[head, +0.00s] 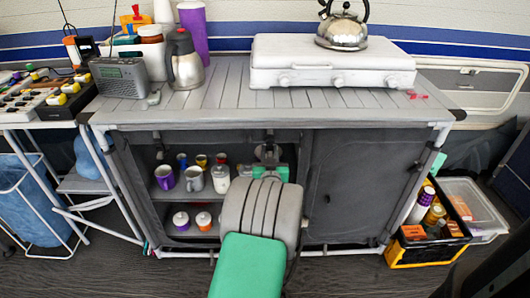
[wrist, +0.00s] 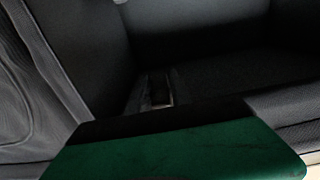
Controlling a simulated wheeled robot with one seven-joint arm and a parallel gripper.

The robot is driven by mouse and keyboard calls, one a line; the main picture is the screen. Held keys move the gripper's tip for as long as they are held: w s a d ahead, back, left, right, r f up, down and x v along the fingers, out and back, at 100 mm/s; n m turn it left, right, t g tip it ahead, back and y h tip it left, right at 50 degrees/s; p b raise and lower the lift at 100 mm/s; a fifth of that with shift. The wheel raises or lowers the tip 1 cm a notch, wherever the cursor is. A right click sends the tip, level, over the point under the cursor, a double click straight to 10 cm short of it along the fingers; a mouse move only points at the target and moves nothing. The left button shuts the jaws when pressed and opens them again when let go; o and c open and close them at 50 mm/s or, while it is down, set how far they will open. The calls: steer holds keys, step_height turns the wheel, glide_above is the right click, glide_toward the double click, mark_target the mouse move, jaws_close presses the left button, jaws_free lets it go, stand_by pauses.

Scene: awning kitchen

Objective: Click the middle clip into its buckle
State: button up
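The grey camp cabinet (head: 330,122) stands ahead, its left half open and its right half covered by dark fabric. My gripper (head: 268,156) is at the middle of the cabinet's front, just under the top edge. A dark strap or clip piece (head: 270,136) hangs from that edge right above it. The arm hides most of the gripper, and its fingertips cannot be made out. In the dark wrist view, a small pale-edged rectangular piece (wrist: 160,90), perhaps the clip or buckle, shows against dark fabric. I cannot tell whether the gripper touches or holds it.
Mugs and jars (head: 194,178) stand on the open shelves left of my arm. A white stove (head: 330,62) with a kettle (head: 342,28) and a steel jug (head: 183,60) stand on top. A black-yellow crate (head: 430,240) is on the floor at right.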

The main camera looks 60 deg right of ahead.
steer(key=o, duration=0.3)
steer(key=v, duration=0.7)
steer(key=shift+s+a, duration=0.2)
steer(key=shift+a, duration=0.15)
